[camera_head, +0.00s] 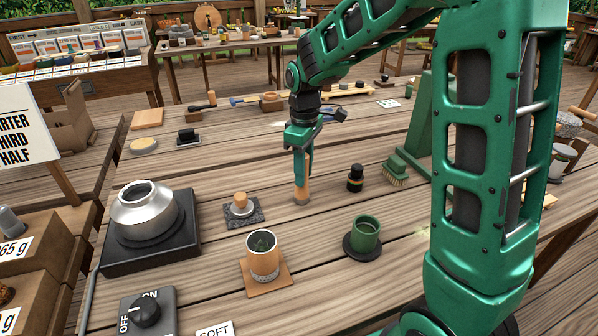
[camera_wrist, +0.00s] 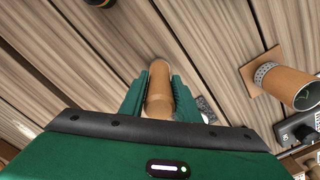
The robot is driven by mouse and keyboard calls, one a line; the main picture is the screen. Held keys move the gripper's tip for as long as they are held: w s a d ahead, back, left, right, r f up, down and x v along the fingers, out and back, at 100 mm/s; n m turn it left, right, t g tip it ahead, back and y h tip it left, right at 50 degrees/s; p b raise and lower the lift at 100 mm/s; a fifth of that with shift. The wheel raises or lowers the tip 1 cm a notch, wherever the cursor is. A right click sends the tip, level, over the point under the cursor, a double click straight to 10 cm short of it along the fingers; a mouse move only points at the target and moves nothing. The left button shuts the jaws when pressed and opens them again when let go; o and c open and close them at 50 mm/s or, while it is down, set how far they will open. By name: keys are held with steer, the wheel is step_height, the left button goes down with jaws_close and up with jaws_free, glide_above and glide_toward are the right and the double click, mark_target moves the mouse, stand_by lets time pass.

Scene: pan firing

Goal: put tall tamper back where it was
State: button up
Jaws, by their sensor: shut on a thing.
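The tall tamper (camera_head: 301,190) is a wooden cylinder with a greyish lower end. It is upright, with its lower end at or just above the tabletop; I cannot tell whether it touches. My gripper (camera_head: 302,172) points down and is shut on the upper part of the tamper, which hides that part in the head view. In the wrist view the tamper (camera_wrist: 159,82) lies between the two green fingers of my gripper (camera_wrist: 160,92). A short wooden-knobbed tamper (camera_head: 240,200) stands on a dark stone slab (camera_head: 243,217) to the left.
A cork-wrapped cup (camera_head: 263,256) on a wooden square stands in front, and a green cup (camera_head: 365,235) on a dark disc at front right. A small black jar (camera_head: 355,178) and green brush (camera_head: 396,170) are to the right. A metal pot (camera_head: 147,208) sits on a burner at left.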

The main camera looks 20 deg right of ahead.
steer(key=o, duration=1)
steer(key=shift+o, duration=0.2)
steer(key=shift+r, duration=0.1)
step_height(320, 180, up, 12)
steer(key=shift+f, duration=0.1)
steer(key=s+d+f+m, duration=0.1)
steer(key=s+d+m, duration=0.6)
steer(key=s+d, duration=0.55)
steer(key=s+d+f+m, duration=0.2)
steer(key=s+f+m, duration=0.1)
steer(key=s, duration=0.6)
steer(key=s+d+f+m, duration=0.2)
steer(key=s+m, duration=0.3)
steer(key=s, duration=0.4)
steer(key=shift+s+f, duration=0.4)
steer(key=shift+f, duration=0.4)
